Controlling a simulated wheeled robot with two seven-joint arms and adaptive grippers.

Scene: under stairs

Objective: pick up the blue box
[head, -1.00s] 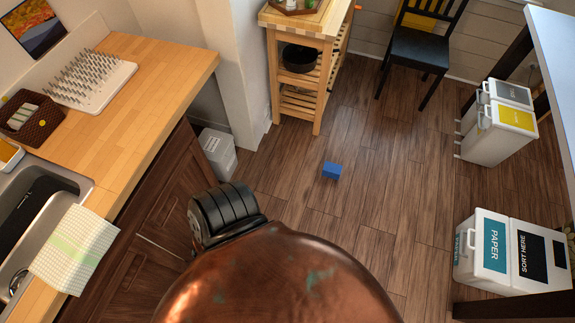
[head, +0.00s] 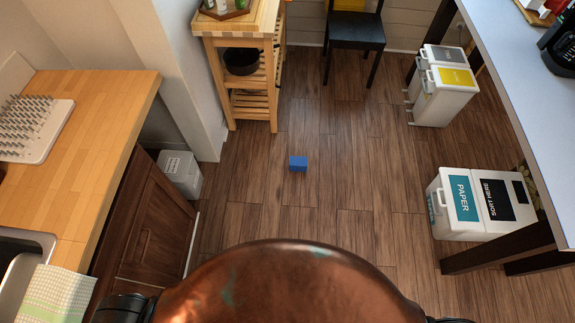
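The small blue box (head: 298,163) lies on the wooden floor near the middle of the head view, ahead of my copper-coloured body. Bare floor surrounds it and nothing touches it. Neither of my grippers shows in the head view. Only small dark parts of mine show at the bottom edge, on both sides of my body.
A wooden counter (head: 95,105) and cabinet stand on the left, with a white bin (head: 180,174) by the cabinet. A wooden cart (head: 240,28) and black chair (head: 354,32) stand ahead. White sorting bins (head: 482,205) and a table (head: 500,50) stand right. The floor between is clear.

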